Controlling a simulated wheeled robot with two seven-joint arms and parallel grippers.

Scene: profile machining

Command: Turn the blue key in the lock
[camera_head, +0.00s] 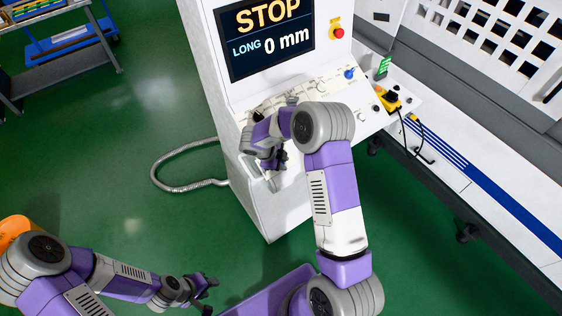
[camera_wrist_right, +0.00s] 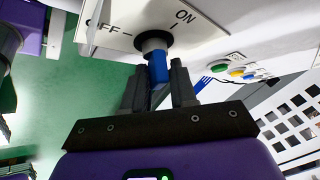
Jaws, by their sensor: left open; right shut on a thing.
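The blue key (camera_wrist_right: 158,70) sits in the dark round lock (camera_wrist_right: 154,42) in the right wrist view. The white plate around the lock is marked OFF to the left and ON at the upper right. My right gripper (camera_wrist_right: 159,78) is shut on the key, one finger on each side. I cannot tell the key's exact angle. In the head view my right gripper (camera_head: 274,160) is at the lower left of the console panel, and the key and lock cannot be made out there. My left gripper (camera_head: 205,292) is open and empty, low over the floor.
The white console (camera_head: 265,212) carries a screen (camera_head: 267,36) reading STOP and LONG 0 mm. A red emergency button (camera_head: 337,31), a blue knob (camera_head: 349,73) and a yellow pendant (camera_head: 389,99) are to the right. A grey hose (camera_head: 160,172) lies at the left.

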